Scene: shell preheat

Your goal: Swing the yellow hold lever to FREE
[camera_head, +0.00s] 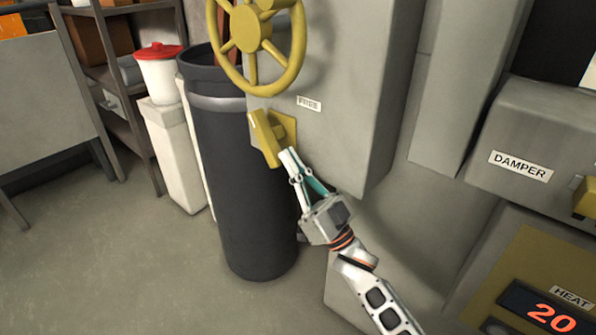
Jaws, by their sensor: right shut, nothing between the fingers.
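The yellow hold lever (264,139) sits on the grey cabinet face, below a yellow handwheel (252,30). It slants from upper left to lower right, with a yellow plate (288,127) behind it. A small white label (309,104) is above and right of the lever; its text is too small to read surely. My right gripper (288,156) is shut and empty, its fingertips at the lever's lower end. I cannot tell whether they touch it. My left gripper is not in view.
A tall dark cylinder (240,190) stands left of the cabinet (345,130), close to the lever. A white bin with a red lid (159,72) and shelves are farther left. A DAMPER box (535,140) and a HEAT panel reading 20 are at right. Floor at lower left is clear.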

